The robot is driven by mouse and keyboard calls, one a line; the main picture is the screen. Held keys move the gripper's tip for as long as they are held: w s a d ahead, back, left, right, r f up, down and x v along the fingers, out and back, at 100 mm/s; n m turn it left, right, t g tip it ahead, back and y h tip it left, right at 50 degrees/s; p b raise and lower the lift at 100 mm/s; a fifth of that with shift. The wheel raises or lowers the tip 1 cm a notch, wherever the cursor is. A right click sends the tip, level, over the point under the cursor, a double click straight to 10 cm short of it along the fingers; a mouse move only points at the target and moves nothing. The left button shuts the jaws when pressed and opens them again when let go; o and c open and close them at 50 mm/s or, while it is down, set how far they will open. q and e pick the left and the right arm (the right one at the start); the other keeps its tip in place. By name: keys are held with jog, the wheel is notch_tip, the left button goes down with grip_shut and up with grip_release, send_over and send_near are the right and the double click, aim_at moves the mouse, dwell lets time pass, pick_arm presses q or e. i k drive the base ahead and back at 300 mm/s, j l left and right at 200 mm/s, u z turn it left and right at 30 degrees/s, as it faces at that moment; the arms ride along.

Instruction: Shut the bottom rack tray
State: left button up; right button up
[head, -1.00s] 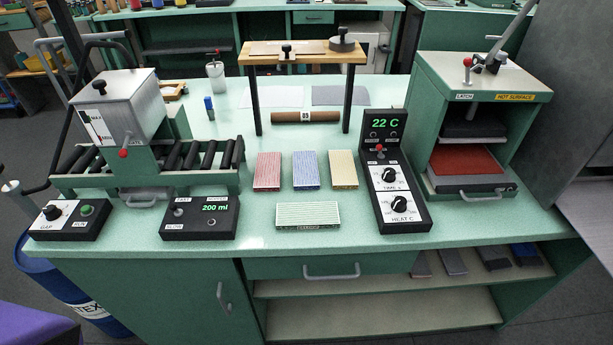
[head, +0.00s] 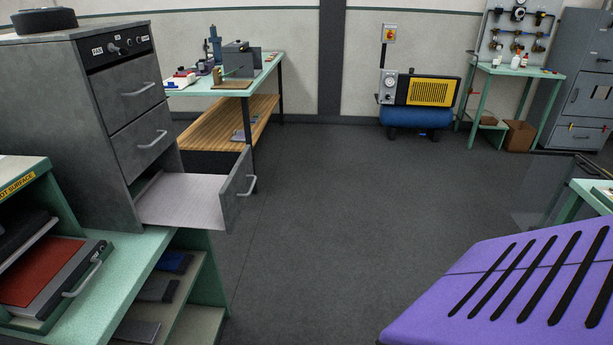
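The grey rack cabinet (head: 98,160) stands at the left of the head view, with a control panel and two closed trays above. Its bottom rack tray (head: 188,203) is pulled well out toward the right. The tray's floor is pale and looks empty, and its front panel (head: 237,190) carries a light handle (head: 248,184). Neither of my grippers shows in the view.
The green bench with the press (head: 47,280) and its red plate is at lower left, its shelves holding dark blocks. A purple slotted panel (head: 520,285) fills the lower right. Open grey floor (head: 340,210) lies between. A workbench (head: 232,88) and compressor (head: 420,100) stand behind.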

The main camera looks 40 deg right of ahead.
aim_at(209, 201)
jog(key=i+z, duration=0.1)
jog(key=z, duration=0.3)
jog(key=j+z, duration=0.15)
jog(key=z, duration=0.3)
jog(key=i+j+z, duration=0.1)
jog(key=z, duration=0.3)
jog(key=i+j, duration=0.1)
jog(key=j, duration=0.2)
